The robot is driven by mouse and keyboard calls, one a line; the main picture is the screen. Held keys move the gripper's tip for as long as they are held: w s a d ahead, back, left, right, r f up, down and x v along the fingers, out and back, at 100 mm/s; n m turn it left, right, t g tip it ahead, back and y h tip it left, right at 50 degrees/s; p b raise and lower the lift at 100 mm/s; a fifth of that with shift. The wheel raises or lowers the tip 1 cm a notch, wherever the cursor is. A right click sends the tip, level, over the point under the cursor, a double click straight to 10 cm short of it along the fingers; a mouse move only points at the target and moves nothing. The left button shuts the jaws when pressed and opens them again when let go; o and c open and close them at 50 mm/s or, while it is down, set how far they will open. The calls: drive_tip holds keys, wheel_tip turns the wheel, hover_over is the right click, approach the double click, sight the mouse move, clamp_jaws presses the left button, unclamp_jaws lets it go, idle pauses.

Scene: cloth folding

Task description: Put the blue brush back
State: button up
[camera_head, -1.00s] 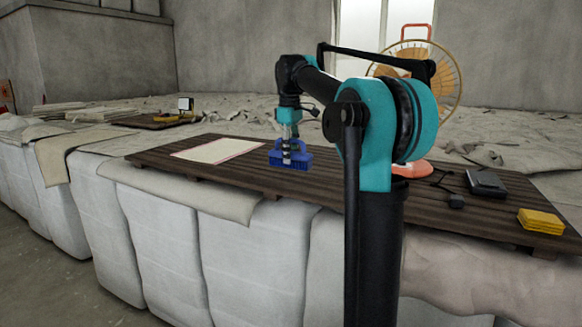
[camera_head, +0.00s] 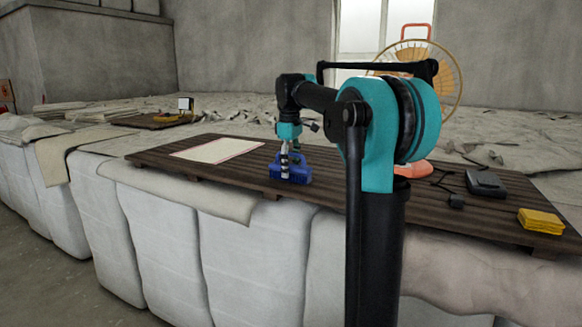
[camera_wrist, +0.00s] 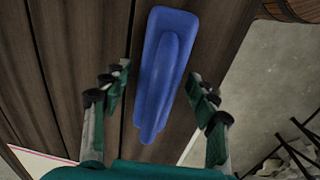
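The blue brush (camera_head: 302,167) rests on the dark slatted wooden board (camera_head: 240,178), near its front edge. My gripper (camera_head: 286,163) is over the brush at its handle. In the wrist view the brush (camera_wrist: 165,70) lies between the spread fingers of my gripper (camera_wrist: 160,100), with a visible gap on both sides. The gripper is open and holds nothing. The brush's bristles are not visible from above.
A pale cloth with a pink edge (camera_head: 217,151) lies flat on the board, left of the brush. A dark device (camera_head: 486,183) with a cable and a yellow folded stack (camera_head: 541,221) are at the right. An orange round fan-like object (camera_head: 447,85) stands behind.

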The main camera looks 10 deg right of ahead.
wheel_tip(320, 180, up, 12)
drive_tip(key=shift+s+a, duration=0.2)
drive_tip(key=shift+s, duration=0.25)
